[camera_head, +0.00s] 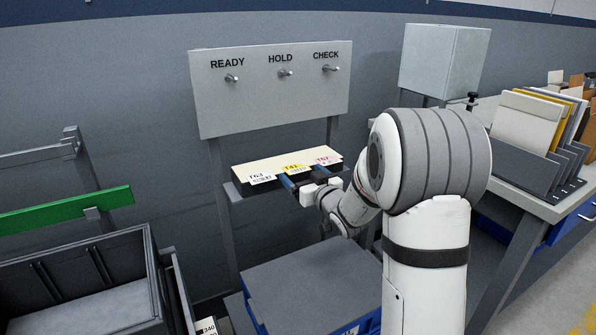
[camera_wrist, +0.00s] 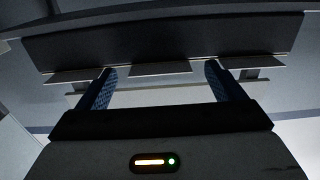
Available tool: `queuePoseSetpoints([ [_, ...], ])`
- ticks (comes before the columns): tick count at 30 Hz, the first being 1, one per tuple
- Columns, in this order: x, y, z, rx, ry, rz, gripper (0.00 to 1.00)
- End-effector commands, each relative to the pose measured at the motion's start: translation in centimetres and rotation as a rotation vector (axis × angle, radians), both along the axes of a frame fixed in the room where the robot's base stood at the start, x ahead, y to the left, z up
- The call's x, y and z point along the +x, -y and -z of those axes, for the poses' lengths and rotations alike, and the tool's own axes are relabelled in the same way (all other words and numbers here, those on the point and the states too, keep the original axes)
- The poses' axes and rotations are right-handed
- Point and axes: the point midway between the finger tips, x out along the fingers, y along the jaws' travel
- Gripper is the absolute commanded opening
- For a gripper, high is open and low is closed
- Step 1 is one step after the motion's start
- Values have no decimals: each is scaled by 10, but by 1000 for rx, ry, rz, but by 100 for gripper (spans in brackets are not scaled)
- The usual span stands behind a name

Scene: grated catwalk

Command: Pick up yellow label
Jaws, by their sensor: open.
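The yellow label (camera_head: 293,168), marked T41, lies at the front edge of the cream shelf board (camera_head: 270,162). It is between a white label (camera_head: 261,178) marked T63 on the left and a pink label (camera_head: 326,160) on the right. My gripper (camera_head: 302,182) is open at the board's front edge, just below the yellow label. In the wrist view my two blue fingers (camera_wrist: 161,82) stand apart, with label edges (camera_wrist: 160,68) showing dark and edge-on ahead of them. I cannot tell whether the fingers touch anything.
Above the shelf is a grey board with READY (camera_head: 231,78), HOLD (camera_head: 285,72) and CHECK (camera_head: 329,68) pegs. A dark bin (camera_head: 85,285) stands at lower left beside a green bar (camera_head: 65,211). A table (camera_head: 535,207) with a folder rack is at right.

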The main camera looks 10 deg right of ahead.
Motion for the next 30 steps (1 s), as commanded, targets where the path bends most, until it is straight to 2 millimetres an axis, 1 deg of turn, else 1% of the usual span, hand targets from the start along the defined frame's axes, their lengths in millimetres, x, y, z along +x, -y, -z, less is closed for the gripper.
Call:
queuePoseSetpoints([
  [3,7,-2,0,0,1,1,89],
  [9,7,-2,0,0,0,1,89],
  [11,7,-2,0,0,0,1,85],
  [27,7,-1,0,0,0,2,41],
  [30,7,-1,0,0,0,3,41],
])
